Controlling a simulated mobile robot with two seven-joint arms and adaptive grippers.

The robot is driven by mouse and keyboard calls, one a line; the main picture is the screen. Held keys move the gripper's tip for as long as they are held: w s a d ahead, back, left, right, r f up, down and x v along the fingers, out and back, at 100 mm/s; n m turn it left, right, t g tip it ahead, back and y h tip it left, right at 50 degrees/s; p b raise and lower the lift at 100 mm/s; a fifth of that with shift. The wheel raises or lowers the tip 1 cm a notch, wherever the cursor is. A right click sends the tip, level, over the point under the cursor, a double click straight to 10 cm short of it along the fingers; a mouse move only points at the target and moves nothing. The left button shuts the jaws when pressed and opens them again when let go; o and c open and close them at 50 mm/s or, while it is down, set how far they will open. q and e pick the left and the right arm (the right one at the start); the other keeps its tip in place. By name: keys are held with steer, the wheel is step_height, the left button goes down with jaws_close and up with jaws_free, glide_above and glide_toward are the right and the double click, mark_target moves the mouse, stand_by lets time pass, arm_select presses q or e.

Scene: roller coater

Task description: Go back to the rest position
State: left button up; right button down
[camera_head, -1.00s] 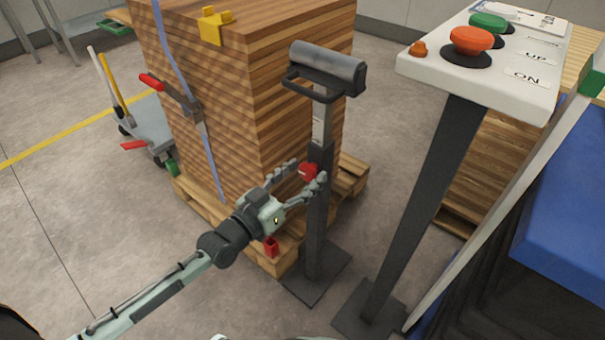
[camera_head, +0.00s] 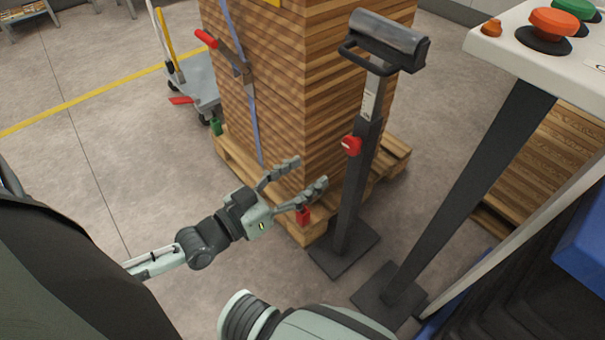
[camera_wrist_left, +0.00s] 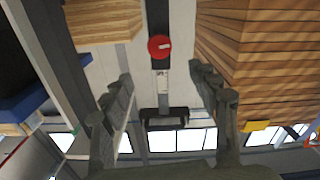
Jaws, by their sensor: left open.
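My left gripper (camera_head: 306,178) is open and empty in the head view, with its fingers apart and pointing to the right. It is in front of the wooden stack and left of the roller stand (camera_head: 356,190), apart from the stand's red knob (camera_head: 351,146). In the left wrist view the open fingers (camera_wrist_left: 168,95) frame the stand, and the red knob (camera_wrist_left: 160,46) shows beyond them. The stand carries a dark roller (camera_head: 388,38) on top and stands upright. My right gripper is in neither view.
The strapped wooden stack (camera_head: 300,90) rests on a pallet (camera_head: 392,164). A control panel (camera_head: 520,50) on a dark post (camera_head: 460,190) stands at right, near a blue surface (camera_head: 583,245). A cart (camera_head: 190,95) is at back left. Floor at left is clear.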

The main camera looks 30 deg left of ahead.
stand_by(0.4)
arm_select(q)
step_height(320, 180, down, 10)
steer(key=s+m+g+y+p, duration=0.1)
steer(key=s+g+y+p, duration=0.15)
steer(key=g, duration=0.35)
steer(key=s+a+f+n+g+y+p, duration=0.1)
steer(key=s+a+f+g+y+p, duration=0.1)
steer(key=s+a+f+g+y, duration=0.3)
steer(key=s+f+g, duration=0.2)
steer(key=s+g, duration=0.1)
steer(key=s, duration=0.1)
steer(key=shift+s+n, duration=0.25)
steer(key=shift+n, duration=0.05)
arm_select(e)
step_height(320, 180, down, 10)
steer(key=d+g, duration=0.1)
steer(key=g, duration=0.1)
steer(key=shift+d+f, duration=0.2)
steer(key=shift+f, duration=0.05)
